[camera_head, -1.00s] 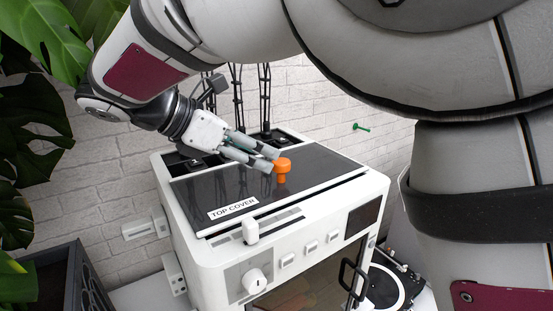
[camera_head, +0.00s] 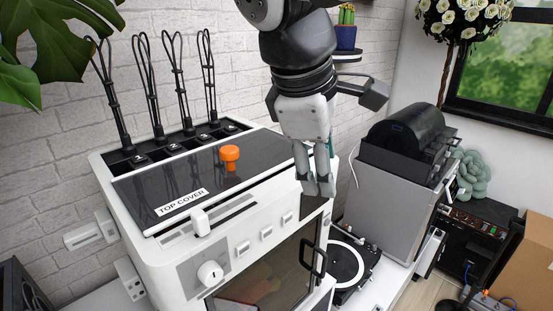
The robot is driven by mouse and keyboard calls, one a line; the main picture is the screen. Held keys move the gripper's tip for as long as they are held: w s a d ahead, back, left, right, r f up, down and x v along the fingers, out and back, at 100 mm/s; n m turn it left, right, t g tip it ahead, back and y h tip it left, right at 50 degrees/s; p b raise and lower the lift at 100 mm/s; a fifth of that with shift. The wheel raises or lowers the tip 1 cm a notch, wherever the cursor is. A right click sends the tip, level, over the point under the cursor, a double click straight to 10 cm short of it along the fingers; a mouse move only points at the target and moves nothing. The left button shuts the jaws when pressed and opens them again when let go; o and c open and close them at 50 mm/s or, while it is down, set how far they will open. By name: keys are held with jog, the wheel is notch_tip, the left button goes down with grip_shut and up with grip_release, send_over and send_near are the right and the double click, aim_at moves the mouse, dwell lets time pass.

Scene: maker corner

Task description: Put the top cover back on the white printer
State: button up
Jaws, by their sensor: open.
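The white printer (camera_head: 150,262) stands in the lower left of the head view. The dark top cover (camera_head: 195,181), labelled TOP COVER, lies flat on the printer's top. An orange knob (camera_head: 230,157) stands up from the cover. My gripper (camera_head: 319,190) points down, open and empty, in front of the printer's right edge in the picture. It is to the right of the orange knob and apart from it. My gripper hides part of the cover's right end, so I cannot tell how that end sits.
Several black wire loops (camera_head: 153,95) rise from slots behind the cover. A black door handle (camera_head: 312,255) is on the printer's front. A turntable (camera_head: 345,266) and a grey cabinet (camera_head: 388,215) with a black machine stand at right. A white brick wall is behind.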

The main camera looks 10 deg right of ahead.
jog(key=s+d+f+m+t+y, duration=0.2)
jog(key=s+d+f+m, duration=0.3)
jog(key=s+m, duration=0.4)
jog(key=shift+s+d+f+m+t+y, duration=0.15)
jog(key=shift+s+f+m+t+y, duration=0.2)
jog(key=shift+m+y, duration=0.85)
jog(key=shift+m+h, duration=0.3)
